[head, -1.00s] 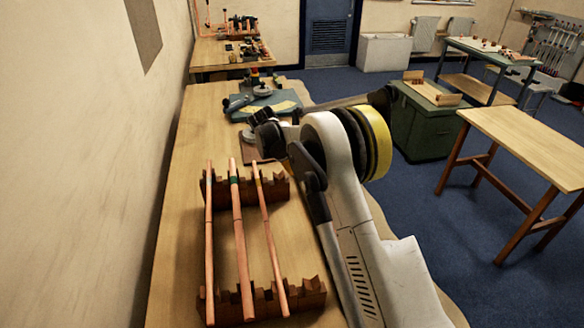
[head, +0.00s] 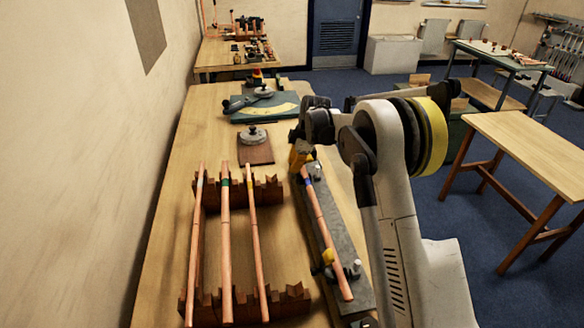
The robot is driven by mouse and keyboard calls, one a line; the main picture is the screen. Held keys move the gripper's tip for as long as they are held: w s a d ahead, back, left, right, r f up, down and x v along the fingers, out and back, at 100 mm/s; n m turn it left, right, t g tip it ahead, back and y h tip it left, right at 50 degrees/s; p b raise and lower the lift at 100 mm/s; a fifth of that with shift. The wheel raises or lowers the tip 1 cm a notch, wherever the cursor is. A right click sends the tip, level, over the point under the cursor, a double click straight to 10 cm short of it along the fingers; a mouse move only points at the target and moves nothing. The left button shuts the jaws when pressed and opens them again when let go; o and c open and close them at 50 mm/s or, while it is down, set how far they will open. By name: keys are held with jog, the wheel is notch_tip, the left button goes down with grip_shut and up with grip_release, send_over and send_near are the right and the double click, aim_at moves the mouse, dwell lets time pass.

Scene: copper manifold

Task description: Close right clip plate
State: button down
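A long grey fixture (head: 338,222) lies on the right side of the bench with a copper tube (head: 325,229) along it. A small yellow piece (head: 327,256) and light knobs show at its near end. The dark end of my arm hangs over the fixture's far end. My gripper's fingers cannot be made out there.
Several copper tubes (head: 225,237) rest on two notched wooden racks (head: 268,190) left of the fixture. The wall runs along the left.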

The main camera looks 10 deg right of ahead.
aim_at(308, 161)
jog(key=d+y+b, duration=0.1)
jog(key=y, duration=0.2)
jog(key=shift+d, duration=0.4)
jog(key=d+y+b, duration=0.1)
jog(key=y, duration=0.1)
jog(key=shift+d+f+m+y+b, duration=0.15)
jog(key=shift+m+y+b, duration=0.15)
jog(key=shift+m+b, duration=0.1)
jog(key=d+y+b, duration=0.1)
jog(key=y, duration=0.1)
jog(key=d+f+y+b, duration=0.1)
jog(key=y+b, duration=0.1)
jog(key=shift+m+t+y+b, duration=0.3)
jog(key=shift+d+y+b, duration=0.2)
jog(key=shift+y+b, duration=0.3)
jog(key=shift+b, duration=0.05)
jog(key=c, duration=1.3)
grip_release()
jog(key=shift+c, duration=0.2)
